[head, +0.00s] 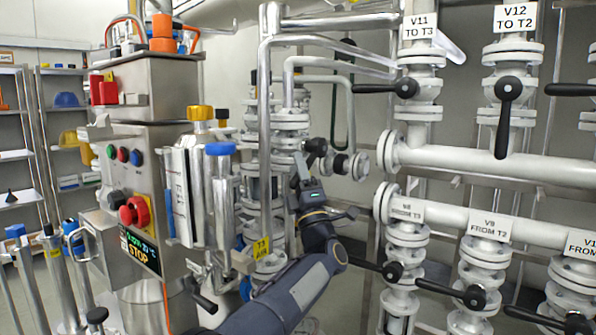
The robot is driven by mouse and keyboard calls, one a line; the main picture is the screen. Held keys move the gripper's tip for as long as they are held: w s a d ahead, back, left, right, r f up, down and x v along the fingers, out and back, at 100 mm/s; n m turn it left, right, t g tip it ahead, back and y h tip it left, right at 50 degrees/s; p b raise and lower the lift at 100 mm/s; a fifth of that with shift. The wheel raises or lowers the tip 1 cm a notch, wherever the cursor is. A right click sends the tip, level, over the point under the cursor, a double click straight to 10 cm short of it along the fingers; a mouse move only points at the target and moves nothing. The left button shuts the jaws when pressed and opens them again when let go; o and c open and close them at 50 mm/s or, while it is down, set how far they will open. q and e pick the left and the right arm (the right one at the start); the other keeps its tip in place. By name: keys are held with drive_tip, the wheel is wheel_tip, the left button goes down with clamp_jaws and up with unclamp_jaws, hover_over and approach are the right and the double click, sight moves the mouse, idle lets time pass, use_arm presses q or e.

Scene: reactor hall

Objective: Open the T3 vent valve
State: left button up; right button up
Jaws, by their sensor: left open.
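My left gripper (324,188) is open and empty in the middle of the head view, its arm reaching up from the bottom. Just above it, a black round knob or handle (316,147) sits among the flanged pipes beside the tall flanged column (291,143). I cannot tell whether the gripper touches it. I cannot read a vent label, so which handle is the T3 vent valve is unclear. My right gripper is out of view.
The V11 valve handle (405,88) and V12 handle (508,89) are on the right, with more black-handled valves below, including V9 (474,297). A steel cabinet (150,110) with a control panel and cylinders stands left. Pipes crowd the gripper's surroundings.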

use_arm(q)
drive_tip(key=b+v, duration=0.1)
drive_tip(key=v, duration=0.6)
drive_tip(key=shift+f, duration=0.2)
drive_tip(key=shift+s+d, duration=0.1)
drive_tip(key=shift+s, duration=0.05)
drive_tip(key=shift+c, duration=0.4)
